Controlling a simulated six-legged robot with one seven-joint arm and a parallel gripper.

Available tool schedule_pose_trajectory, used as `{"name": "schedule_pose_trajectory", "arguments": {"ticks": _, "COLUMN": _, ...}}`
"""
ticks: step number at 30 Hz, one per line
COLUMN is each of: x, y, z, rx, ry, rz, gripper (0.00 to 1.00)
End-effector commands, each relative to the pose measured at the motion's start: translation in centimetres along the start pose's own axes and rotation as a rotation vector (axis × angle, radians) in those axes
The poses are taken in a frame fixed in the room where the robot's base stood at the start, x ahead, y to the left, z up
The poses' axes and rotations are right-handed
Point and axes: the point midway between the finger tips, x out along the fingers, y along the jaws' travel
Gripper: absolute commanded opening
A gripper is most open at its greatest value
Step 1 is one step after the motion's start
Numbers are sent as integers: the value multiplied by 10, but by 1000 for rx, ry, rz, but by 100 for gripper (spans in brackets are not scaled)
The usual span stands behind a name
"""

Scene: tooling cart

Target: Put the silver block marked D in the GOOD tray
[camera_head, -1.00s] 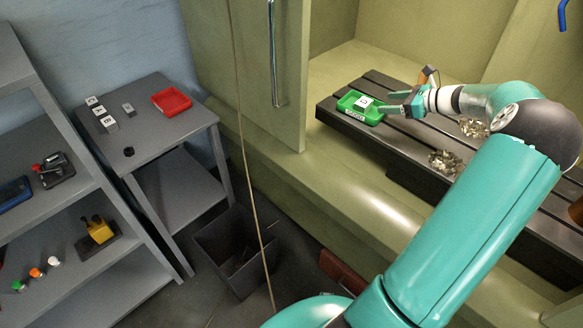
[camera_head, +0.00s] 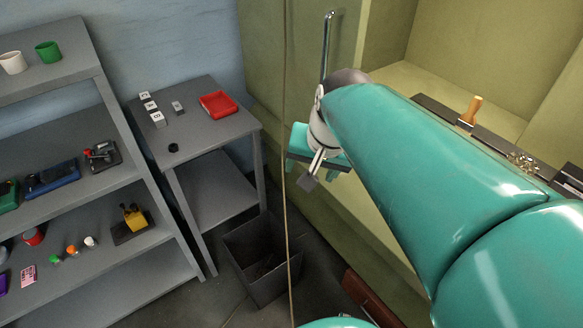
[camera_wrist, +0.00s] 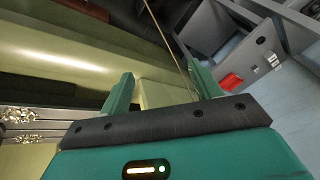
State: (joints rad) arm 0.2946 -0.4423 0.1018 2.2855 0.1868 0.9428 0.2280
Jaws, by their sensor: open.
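My gripper (camera_wrist: 162,78) is open and empty in the wrist view, with nothing between its two teal fingers. In the head view my gripper (camera_head: 312,162) hangs in front of the machine's edge, right of the side table. The silver block marked D and the green tray are not in view now; my arm covers the place where they were. A second before, the block lay inside the green tray on the slotted machine bed, its D label up.
A red tray (camera_head: 218,105) and several small blocks (camera_head: 158,118) sit on the grey side table (camera_head: 200,135). A dark bin (camera_head: 262,262) stands on the floor. A thin cable (camera_head: 288,200) hangs before the machine. Grey shelves (camera_head: 75,110) stand at left.

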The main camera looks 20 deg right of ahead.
Motion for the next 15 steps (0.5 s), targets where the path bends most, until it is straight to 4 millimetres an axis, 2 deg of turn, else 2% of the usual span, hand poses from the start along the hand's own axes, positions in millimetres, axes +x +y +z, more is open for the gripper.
{"name": "schedule_pose_trajectory", "arguments": {"ticks": 1, "x": -8, "y": -3, "z": 20, "rx": -107, "ry": 28, "rz": 0, "gripper": 63}}
{"name": "schedule_pose_trajectory", "arguments": {"ticks": 6, "x": -17, "y": 1, "z": 63, "rx": -390, "ry": 95, "rz": 6, "gripper": 63}}
{"name": "schedule_pose_trajectory", "arguments": {"ticks": 10, "x": -19, "y": 4, "z": 78, "rx": -497, "ry": 121, "rz": 5, "gripper": 63}}
{"name": "schedule_pose_trajectory", "arguments": {"ticks": 15, "x": -18, "y": 5, "z": 80, "rx": -520, "ry": 125, "rz": 7, "gripper": 63}}
